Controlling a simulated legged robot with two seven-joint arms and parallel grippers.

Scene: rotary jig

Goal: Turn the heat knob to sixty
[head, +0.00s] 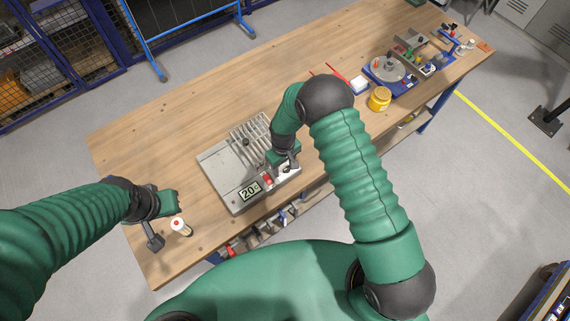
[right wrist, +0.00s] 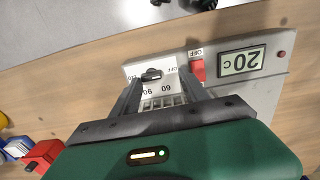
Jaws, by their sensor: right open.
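The heat knob (right wrist: 152,75) is a small black knob on a white dial plate, with OFF, 60, 90 and 120 marked around it. Its grip lies roughly sideways in the right wrist view; I cannot tell which mark it points at. My right gripper (right wrist: 160,78) is open, its fingers on either side of the knob; I cannot tell if they touch it. The grey hot plate unit (head: 217,171) stands on the bench, and its display (right wrist: 243,62) reads 20 C. My left gripper (head: 155,234) is at the bench's left end, its opening unclear.
A red switch (right wrist: 197,69) marked OFF sits between knob and display. A yellow jar (head: 379,99) and a blue-based jig (head: 390,72) are at the right. The bench's back left is clear.

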